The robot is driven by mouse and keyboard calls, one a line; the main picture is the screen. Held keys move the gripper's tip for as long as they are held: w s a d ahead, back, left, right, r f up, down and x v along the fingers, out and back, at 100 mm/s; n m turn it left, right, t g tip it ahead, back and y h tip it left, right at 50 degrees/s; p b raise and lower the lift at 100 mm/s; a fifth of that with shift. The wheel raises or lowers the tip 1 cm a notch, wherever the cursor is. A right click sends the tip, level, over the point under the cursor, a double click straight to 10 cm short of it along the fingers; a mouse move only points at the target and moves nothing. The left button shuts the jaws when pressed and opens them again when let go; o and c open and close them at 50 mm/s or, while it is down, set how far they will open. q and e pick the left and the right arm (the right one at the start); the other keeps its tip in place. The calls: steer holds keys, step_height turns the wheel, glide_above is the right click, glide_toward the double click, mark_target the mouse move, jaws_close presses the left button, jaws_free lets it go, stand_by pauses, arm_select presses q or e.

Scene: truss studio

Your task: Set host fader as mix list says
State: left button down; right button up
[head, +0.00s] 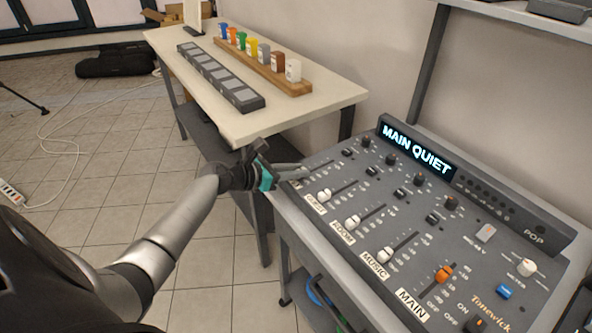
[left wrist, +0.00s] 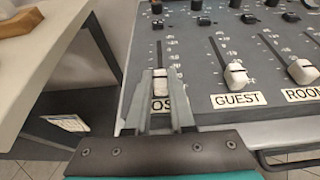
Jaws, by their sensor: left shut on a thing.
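The grey mixing console (head: 345,160) fills the right of the head view, and its display (head: 417,147) reads "MAIN QUIET". My left gripper (head: 297,177) is at the console's left end. In the left wrist view my left gripper (left wrist: 160,95) is shut on the white host fader cap (left wrist: 160,82), near the low end of its slot. The fingers partly cover its label; only "OS" shows. The guest fader (left wrist: 236,75) stands just right of it, also low. No readable mix list shows. My right gripper is not in view.
The room fader (head: 352,222), music fader (head: 386,255) and orange main fader (head: 443,273) stand further right. A cream bench (head: 215,100) behind holds a wooden rack (head: 262,70) of coloured cups and a dark strip of pads (head: 215,75). Tiled floor lies open at left.

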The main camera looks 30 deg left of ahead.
arm_select(q)
steer(key=shift+w+d, duration=0.25)
steer(key=shift+w, duration=0.35)
steer(key=shift+w+d, duration=0.25)
steer(key=shift+w, duration=0.4)
steer(key=shift+w+d, duration=0.25)
steer(key=shift+w, duration=0.35)
steer(key=c, duration=0.8)
jaws_free()
steer(key=shift+o, duration=0.2)
steer(key=shift+p, duration=0.3)
steer(key=p+v, duration=0.4)
steer(key=v, duration=1.1)
steer(key=shift+a+r, duration=0.1)
